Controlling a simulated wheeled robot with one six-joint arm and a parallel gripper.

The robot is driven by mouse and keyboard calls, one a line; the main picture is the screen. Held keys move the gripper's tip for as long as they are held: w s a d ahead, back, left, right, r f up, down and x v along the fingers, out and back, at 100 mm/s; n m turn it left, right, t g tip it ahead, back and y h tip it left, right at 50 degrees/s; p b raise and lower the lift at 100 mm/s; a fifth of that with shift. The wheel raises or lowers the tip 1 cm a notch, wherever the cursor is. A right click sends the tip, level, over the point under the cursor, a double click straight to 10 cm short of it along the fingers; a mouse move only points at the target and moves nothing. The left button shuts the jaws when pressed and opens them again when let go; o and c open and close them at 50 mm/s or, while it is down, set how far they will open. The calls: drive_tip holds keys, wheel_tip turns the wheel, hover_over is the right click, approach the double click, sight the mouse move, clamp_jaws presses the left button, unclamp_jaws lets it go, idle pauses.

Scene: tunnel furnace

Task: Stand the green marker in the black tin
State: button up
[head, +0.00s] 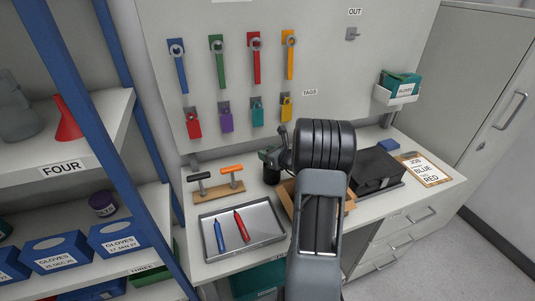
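A black tin (271,176) stands on the white counter, right of the T-handled tools, partly hidden by my gripper. My gripper (270,156) is at the tin's top, small and dark in this view. A dark green patch shows there, between my gripper and the tin's mouth. It may be the green marker, but I cannot tell whether it is held or inside the tin. My gripper's fingers are too small and dark to show whether they are open or shut. No green marker lies in the metal tray (206,246), which holds a blue marker (219,236) and a red marker (242,226).
A wooden stand (205,193) with two T-handled tools is behind the tray. My arm hides part of a wooden box (287,197). A black case (375,171) and a clipboard (424,170) lie to the right. Blue shelving (148,120) stands close on the left.

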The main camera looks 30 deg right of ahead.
drive_tip(key=shift+o, duration=0.2)
drive_tip(key=b+v, duration=0.1)
drive_tip(key=v, duration=1.1)
drive_tip(key=shift+s+d+r+b, duration=0.1)
drive_tip(key=shift+s+b, duration=0.2)
drive_tip(key=shift+s, duration=0.1)
drive_tip(key=shift+s+r, duration=0.15)
drive_tip(key=shift+s, duration=0.35)
